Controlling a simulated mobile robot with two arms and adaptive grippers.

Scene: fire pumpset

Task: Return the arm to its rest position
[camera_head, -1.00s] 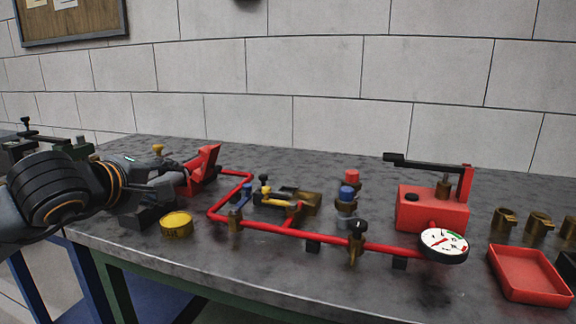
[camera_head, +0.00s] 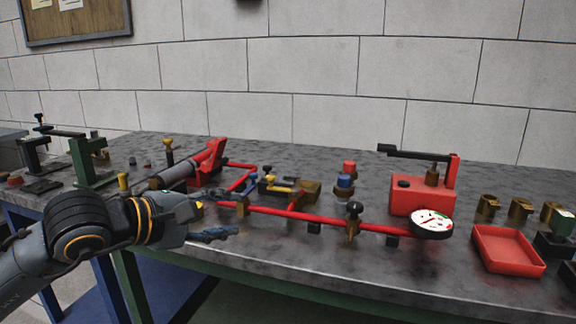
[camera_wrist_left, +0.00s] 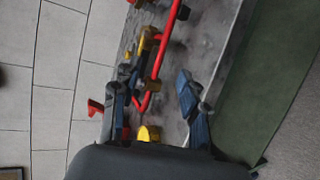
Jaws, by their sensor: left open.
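My left gripper (camera_head: 221,219) is open at the front left edge of the grey workbench (camera_head: 330,270), in front of the red pipe run (camera_head: 320,217). In the left wrist view its two fingers (camera_wrist_left: 154,98) are spread apart with nothing held between them. The yellow round cap (camera_wrist_left: 148,133) shows near the gripper's base in that view. In the head view my arm hides most of the bench spot around that cap. My right gripper is in neither view.
Behind the gripper stands a red bracket (camera_head: 210,160). A red pump box (camera_head: 422,196), a white gauge (camera_head: 431,223) and a red tray (camera_head: 507,250) are to the right. A green stand (camera_head: 88,162) is at the left. The bench's front middle strip is clear.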

